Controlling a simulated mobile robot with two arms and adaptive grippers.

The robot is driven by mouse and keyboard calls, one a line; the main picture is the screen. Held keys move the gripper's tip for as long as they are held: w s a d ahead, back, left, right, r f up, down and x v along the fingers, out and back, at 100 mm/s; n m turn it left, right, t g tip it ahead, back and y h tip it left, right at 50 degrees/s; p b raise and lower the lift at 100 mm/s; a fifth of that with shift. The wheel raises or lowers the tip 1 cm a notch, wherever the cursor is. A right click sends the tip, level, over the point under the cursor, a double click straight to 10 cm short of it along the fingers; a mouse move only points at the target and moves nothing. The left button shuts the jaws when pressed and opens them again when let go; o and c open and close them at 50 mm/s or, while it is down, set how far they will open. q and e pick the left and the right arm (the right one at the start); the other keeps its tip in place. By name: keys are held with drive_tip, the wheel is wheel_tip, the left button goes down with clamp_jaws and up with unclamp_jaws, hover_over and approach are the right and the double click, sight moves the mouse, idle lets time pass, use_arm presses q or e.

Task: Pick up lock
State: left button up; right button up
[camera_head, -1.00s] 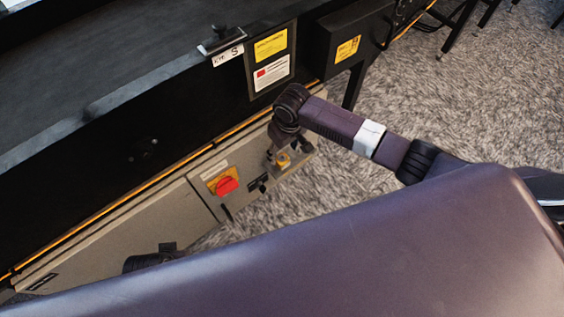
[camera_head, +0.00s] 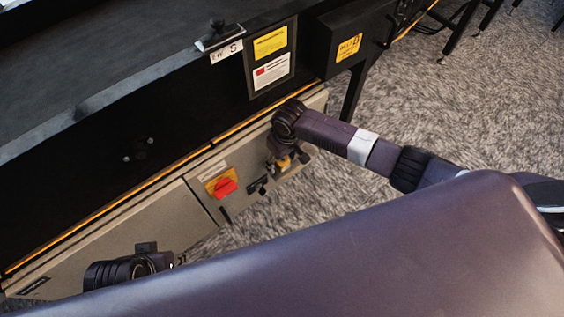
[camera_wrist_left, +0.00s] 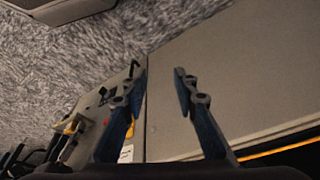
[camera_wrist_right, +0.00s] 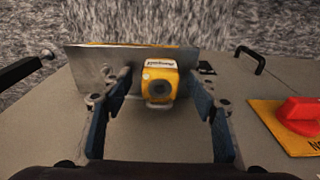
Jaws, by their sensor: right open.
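The lock is a yellow padlock (camera_wrist_right: 160,84) with a white label. In the right wrist view it sits in front of a grey metal plate (camera_wrist_right: 95,62) on the cabinet face. In the head view only a little of the yellow lock (camera_head: 283,163) shows below my right wrist. My right gripper (camera_wrist_right: 157,88) is open, with one finger on each side of the lock; I cannot tell whether they touch it. My left gripper (camera_wrist_left: 160,78) is open and empty beside the cabinet front. In the head view it is partly hidden by my body.
A red rotary switch on a yellow plate (camera_head: 222,185) is close to the lock on the beige cabinet (camera_head: 150,225). Black handles (camera_wrist_right: 250,60) stick out of the cabinet. The dark conveyor frame (camera_head: 140,130) overhangs it. Carpeted floor (camera_head: 420,110) is free at the right.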

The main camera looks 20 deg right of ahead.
drive_tip(key=c, duration=1.4)
drive_tip(key=shift+o, duration=0.2)
drive_tip(key=shift+r, duration=0.2)
